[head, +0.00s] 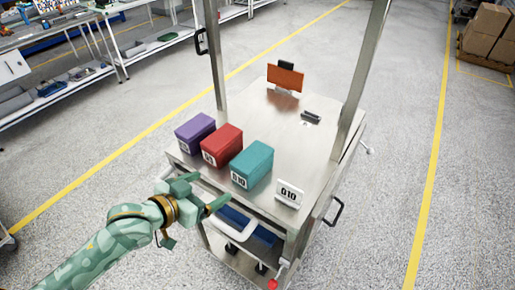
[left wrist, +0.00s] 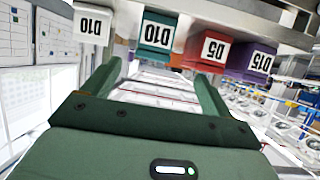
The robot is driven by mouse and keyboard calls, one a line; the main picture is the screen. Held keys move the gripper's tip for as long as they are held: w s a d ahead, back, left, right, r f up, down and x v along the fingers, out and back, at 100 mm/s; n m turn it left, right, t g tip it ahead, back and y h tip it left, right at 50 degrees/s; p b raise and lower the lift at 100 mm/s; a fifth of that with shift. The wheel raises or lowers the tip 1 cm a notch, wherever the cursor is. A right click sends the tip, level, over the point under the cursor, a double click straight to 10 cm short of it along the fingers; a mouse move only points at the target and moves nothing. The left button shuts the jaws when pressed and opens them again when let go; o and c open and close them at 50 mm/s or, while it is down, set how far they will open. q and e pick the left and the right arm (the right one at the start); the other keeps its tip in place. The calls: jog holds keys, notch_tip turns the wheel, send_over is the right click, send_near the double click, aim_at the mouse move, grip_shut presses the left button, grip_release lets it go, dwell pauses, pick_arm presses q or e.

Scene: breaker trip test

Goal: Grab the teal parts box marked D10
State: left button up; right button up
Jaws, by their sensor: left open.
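The teal parts box (head: 252,163) stands on the steel cart top near its front edge, its white label facing me. In the left wrist view, which is upside down, the teal box (left wrist: 176,36) shows its label reading D10. My left gripper (head: 205,191) is open and empty in front of the cart's front edge, short of the boxes. In the left wrist view its two green fingers (left wrist: 155,80) are spread apart, with the teal box beyond them. My right gripper is in neither view.
A red box (head: 222,145) touches or nearly touches the teal box, with a purple box (head: 195,133) beyond it. A white D10 card (head: 289,194) stands right of the teal box. An orange panel (head: 285,77) stands behind.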

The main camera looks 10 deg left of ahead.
aim_at(238, 170)
pick_arm(q)
jog(key=x, duration=0.3)
jog(key=r+b+x, duration=0.1)
jog(key=x, duration=0.2)
jog(key=d+b+x, duration=0.1)
jog(key=x, duration=0.2)
jog(key=shift+w+d, duration=0.15)
jog(key=shift+w, duration=0.2)
jog(key=shift+w+d+f, duration=0.1)
jog(key=shift+w+d, duration=0.2)
jog(key=shift+w, duration=0.2)
jog(key=b+x, duration=0.1)
jog(key=x, duration=0.4)
jog(key=shift+f, duration=0.1)
jog(key=c, duration=1.3)
